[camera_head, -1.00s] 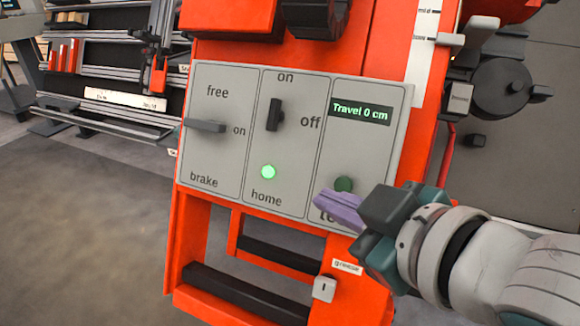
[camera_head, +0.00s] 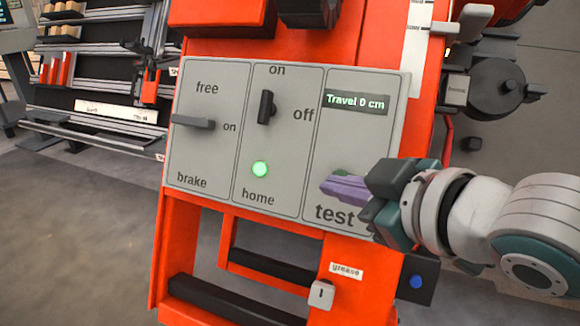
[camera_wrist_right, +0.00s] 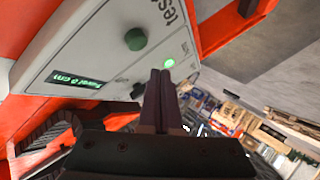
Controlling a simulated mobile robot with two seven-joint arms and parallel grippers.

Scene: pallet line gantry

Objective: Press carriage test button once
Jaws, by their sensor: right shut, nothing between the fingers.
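The grey control panel (camera_head: 290,206) is on the orange carriage. The dark green test button shows as a round knob in the wrist view (camera_wrist_right: 136,39); in the head view my right gripper hides nearly all of it. My right gripper (camera_head: 326,186) has its purple fingers closed together and empty, in front of the panel above the word "test". In the wrist view its fingertips (camera_wrist_right: 160,73) appear just beside the button, with a gap in the picture; I cannot tell the depth. The display (camera_head: 356,102) reads "Travel 0 cm". My left gripper is out of view.
Left of the test section are the brake lever (camera_head: 193,122), the black on/off switch (camera_head: 266,107) and the lit green home lamp (camera_head: 260,169). A grey grease switch (camera_head: 321,294) sits below. Racks (camera_head: 100,80) stand at the left.

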